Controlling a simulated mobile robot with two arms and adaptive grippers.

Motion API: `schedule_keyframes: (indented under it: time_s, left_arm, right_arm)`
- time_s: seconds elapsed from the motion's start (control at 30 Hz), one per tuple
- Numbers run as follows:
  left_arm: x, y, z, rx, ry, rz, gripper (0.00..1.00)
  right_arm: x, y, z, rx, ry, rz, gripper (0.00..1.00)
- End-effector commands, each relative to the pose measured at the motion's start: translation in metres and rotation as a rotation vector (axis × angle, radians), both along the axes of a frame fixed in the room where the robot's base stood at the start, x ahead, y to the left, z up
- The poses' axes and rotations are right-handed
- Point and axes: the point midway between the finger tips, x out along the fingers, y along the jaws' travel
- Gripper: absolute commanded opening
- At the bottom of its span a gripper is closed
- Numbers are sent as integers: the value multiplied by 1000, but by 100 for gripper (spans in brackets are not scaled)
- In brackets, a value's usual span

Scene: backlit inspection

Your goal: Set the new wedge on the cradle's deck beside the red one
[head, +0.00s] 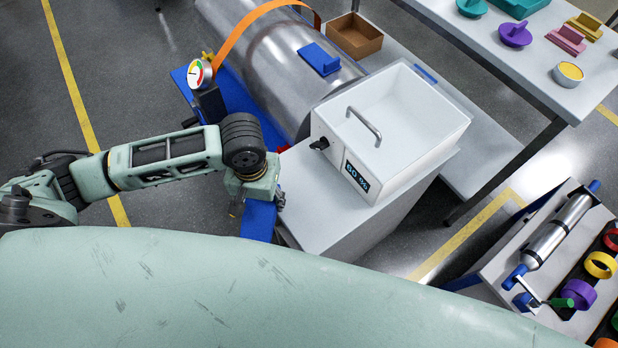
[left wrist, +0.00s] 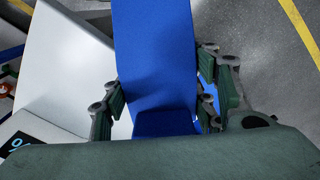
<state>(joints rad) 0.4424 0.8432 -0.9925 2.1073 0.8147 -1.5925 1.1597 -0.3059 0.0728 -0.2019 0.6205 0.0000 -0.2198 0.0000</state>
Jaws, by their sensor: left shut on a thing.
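My left gripper (head: 262,198) is shut on a blue wedge (head: 258,221), just left of the white bath's stand. In the left wrist view the wedge (left wrist: 155,50) is a long blue block between the finger pads (left wrist: 165,98); its far end runs out of the picture. The blue cradle (head: 232,97) lies under a big metal cylinder (head: 270,62), beyond the gripper. A small red piece (head: 283,149), perhaps the red wedge, shows by the cylinder's near end, mostly hidden. The held wedge is apart from it. My right gripper is not in view.
A white bath (head: 420,110) with a handle and display stands on a pale stand (head: 325,215) right of the gripper. A dial gauge (head: 200,73) stands at the cradle's left. An orange strap (head: 240,35) arches over the cylinder. Open floor (head: 150,95) lies to the left.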

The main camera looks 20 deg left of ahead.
Motion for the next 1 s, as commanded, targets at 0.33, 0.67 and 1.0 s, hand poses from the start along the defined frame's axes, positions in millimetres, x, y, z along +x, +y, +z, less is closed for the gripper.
schedule_keyframes:
  time_s: [0.33, 0.67, 1.0]
  left_arm:
    - [66, -52, 2, -1, 0, 0, 12]
    - [95, -75, 2, -2, 0, -1, 12]
    - [101, -79, -14, 0, 1, 0, 12]
  right_arm:
    - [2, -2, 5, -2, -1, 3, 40]
    - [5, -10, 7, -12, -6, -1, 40]
    - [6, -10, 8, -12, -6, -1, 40]
